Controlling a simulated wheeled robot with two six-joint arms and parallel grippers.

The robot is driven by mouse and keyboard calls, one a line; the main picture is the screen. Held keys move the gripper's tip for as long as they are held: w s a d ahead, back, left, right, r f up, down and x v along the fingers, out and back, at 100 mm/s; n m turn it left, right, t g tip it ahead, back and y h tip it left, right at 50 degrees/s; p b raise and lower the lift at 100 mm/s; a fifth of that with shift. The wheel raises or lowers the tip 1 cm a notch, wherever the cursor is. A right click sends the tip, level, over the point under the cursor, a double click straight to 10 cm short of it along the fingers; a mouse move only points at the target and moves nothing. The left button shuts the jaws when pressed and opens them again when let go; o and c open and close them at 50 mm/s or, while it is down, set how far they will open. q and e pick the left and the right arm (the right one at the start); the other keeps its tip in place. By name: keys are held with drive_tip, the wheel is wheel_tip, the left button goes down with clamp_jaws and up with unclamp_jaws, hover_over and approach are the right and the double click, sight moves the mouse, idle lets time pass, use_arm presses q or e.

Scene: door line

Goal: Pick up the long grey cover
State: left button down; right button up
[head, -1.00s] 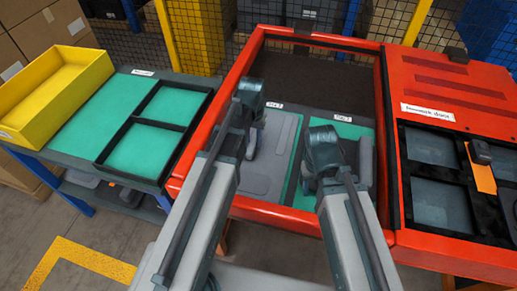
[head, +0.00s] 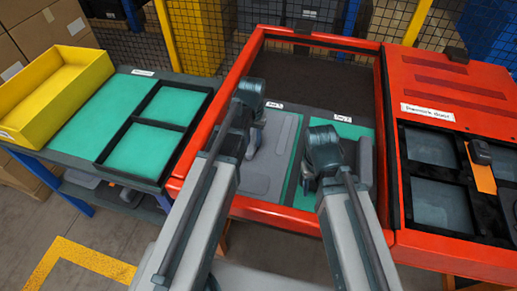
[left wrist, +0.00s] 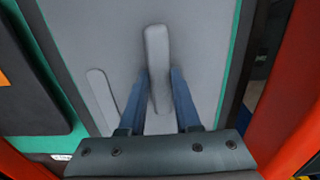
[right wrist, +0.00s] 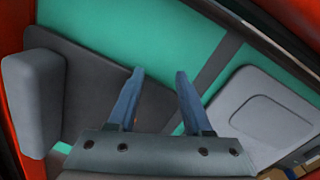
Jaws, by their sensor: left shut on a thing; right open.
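The long grey cover (left wrist: 157,50) is a slim rounded bar in the left wrist view, over a light grey door panel (left wrist: 205,45). My left gripper (left wrist: 162,75) is shut on it, one finger along each side. Whether the cover touches the panel I cannot tell. In the head view my left gripper (head: 250,140) is low over the left bay and its arm hides part of the panel (head: 272,172). My right gripper (right wrist: 158,75) is open and empty above a dark panel (right wrist: 95,85) in the right bay. It also shows in the head view (head: 312,185).
A grey block (right wrist: 33,100) lies at the dark panel's edge. A red frame (head: 215,118) rims both green-floored bays. A red unit with a black divided tray (head: 435,195) and a dark handheld device (head: 480,152) is right. A yellow bin (head: 50,95) and an empty black tray (head: 150,130) are left.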

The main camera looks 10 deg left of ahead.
sight(253, 141)
use_arm(q)
drive_tip(key=shift+r, duration=0.1)
use_arm(e)
drive_tip(key=shift+r, duration=0.1)
use_arm(q)
wheel_tip(253, 141, up, 24)
drive_tip(key=p, duration=2.4)
use_arm(e)
wheel_tip(253, 141, up, 24)
